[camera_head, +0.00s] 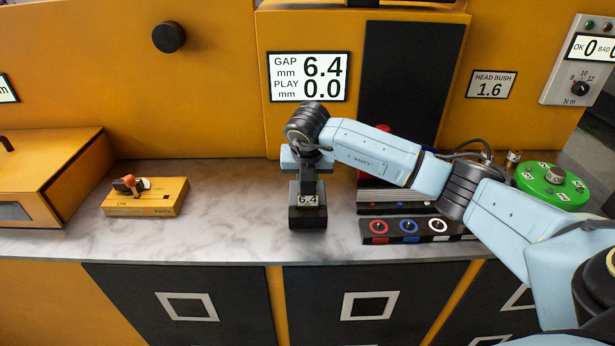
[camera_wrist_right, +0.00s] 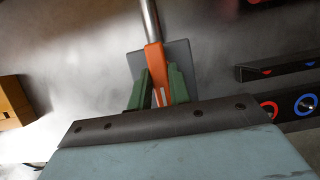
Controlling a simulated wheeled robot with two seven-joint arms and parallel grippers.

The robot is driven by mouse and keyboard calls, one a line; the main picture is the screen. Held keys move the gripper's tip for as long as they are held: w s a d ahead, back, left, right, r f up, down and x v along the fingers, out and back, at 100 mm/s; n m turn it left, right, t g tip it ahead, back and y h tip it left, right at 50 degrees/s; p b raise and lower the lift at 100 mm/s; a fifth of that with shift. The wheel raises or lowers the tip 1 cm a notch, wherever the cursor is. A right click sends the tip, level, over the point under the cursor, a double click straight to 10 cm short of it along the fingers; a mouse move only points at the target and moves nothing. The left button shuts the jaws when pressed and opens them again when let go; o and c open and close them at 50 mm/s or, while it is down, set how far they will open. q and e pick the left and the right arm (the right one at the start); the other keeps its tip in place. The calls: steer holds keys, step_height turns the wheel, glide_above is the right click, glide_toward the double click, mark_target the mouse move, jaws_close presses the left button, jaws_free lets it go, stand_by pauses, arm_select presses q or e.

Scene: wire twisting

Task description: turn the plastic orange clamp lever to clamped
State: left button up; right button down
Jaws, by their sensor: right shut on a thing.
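The orange clamp lever (camera_wrist_right: 155,62) shows in the right wrist view, at the end of a silver rod and in front of a grey square plate (camera_wrist_right: 180,57). My right gripper (camera_wrist_right: 158,82) has its green fingers on both sides of the lever and is shut on it. In the head view my right gripper (camera_head: 308,182) points down over a dark block (camera_head: 307,218) with a 6.4 label. There the lever is hidden by my gripper and wrist, so its angle cannot be told. My left gripper is in neither view.
A panel with red, blue and white rings (camera_head: 408,227) lies right of the block. A display (camera_head: 308,77) reads gap 6.4, play 0.0. A green disc (camera_head: 550,190) is far right.

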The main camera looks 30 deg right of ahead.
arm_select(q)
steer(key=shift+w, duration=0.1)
arm_select(e)
steer(key=c, duration=1.3)
jaws_free()
steer(key=shift+r, duration=0.1)
steer(key=shift+s+r, duration=0.1)
steer(key=shift+r, duration=0.2)
steer(key=p+v, duration=0.1)
steer(key=v, duration=0.4)
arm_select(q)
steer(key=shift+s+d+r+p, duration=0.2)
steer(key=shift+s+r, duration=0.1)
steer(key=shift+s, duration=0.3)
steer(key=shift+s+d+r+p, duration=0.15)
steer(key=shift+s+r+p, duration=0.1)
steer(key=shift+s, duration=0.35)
arm_select(e)
steer(key=v, duration=0.7)
steer(key=shift+a+r, duration=0.15)
steer(key=shift+r, duration=0.15)
